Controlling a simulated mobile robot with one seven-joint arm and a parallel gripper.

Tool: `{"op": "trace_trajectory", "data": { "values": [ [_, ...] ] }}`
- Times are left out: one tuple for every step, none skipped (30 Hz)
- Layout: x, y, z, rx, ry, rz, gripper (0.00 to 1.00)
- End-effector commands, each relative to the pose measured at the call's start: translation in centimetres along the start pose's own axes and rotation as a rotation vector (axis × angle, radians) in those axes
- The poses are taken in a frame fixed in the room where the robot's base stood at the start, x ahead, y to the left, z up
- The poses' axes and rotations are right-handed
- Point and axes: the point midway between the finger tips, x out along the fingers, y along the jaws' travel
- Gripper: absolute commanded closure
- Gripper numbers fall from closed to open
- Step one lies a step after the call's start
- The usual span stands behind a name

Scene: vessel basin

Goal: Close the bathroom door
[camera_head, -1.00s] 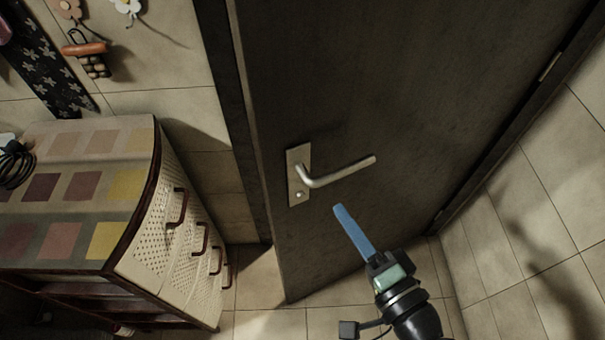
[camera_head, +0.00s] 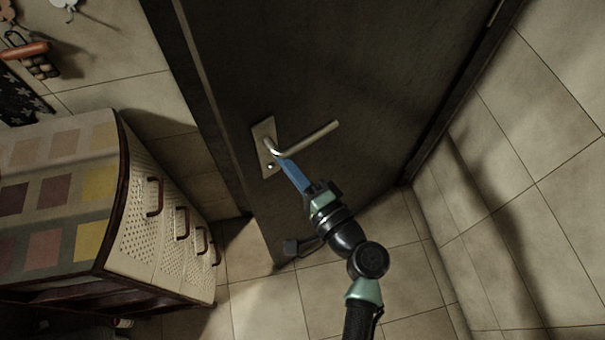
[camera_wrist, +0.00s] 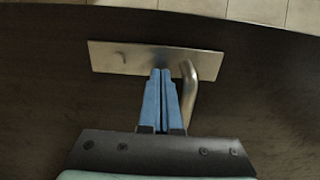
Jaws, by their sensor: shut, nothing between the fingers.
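The dark door (camera_head: 330,75) stands slightly ajar in its frame, with its free edge at the left and its hinge side at the right. A metal lever handle (camera_head: 310,137) on a plate (camera_head: 263,133) sits near the free edge. My gripper (camera_head: 282,160) is shut and empty, with its blue fingertips at the plate just below the lever. In the wrist view the shut blue fingers (camera_wrist: 161,72) point at the plate (camera_wrist: 125,56), beside the lever (camera_wrist: 189,95). I cannot tell whether the tips touch the door or handle.
A drawer cabinet (camera_head: 125,200) with a patterned top stands left of the door, its handles facing the doorway. A tiled wall (camera_head: 540,150) is at the right. Tiled floor (camera_head: 270,305) is clear in front of the door.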

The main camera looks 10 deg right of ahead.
Motion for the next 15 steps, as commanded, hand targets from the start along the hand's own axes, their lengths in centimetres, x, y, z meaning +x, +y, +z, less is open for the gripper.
{"op": "trace_trajectory", "data": {
  "values": [
    [0.6, -0.2, 0.0, 0.0, -0.001, -0.001, 1.0],
    [0.9, -0.2, 0.0, 0.0, -0.001, -0.001, 1.0],
    [1.1, -0.1, 0.0, 0.0, -0.001, -0.001, 1.0],
    [1.3, -0.1, 0.0, 0.001, -0.001, 0.0, 1.0],
    [1.4, -0.1, 0.0, 0.001, 0.0, 0.0, 1.0],
    [1.5, 0.0, 0.0, 0.0, 0.0, 0.0, 1.0],
    [1.6, 0.0, 0.0, 0.0, 0.0, 0.0, 1.0],
    [1.6, 0.0, 0.0, 0.0, 0.0, 0.0, 1.0],
    [1.6, 0.0, 0.0, 0.0, 0.001, 0.0, 1.0],
    [1.6, 0.0, 0.0, 0.0, 0.001, 0.0, 1.0],
    [1.6, 0.0, 0.0, 0.0, 0.001, 0.0, 1.0],
    [1.6, 0.0, 0.0, 0.0, 0.0, 0.0, 1.0],
    [1.6, 0.0, 0.0, 0.0, 0.0, 0.0, 1.0],
    [1.6, 0.0, 0.0, 0.0, 0.0, 0.0, 1.0],
    [1.6, 0.0, 0.0, 0.0, 0.0, 0.0, 1.0]
  ]
}}
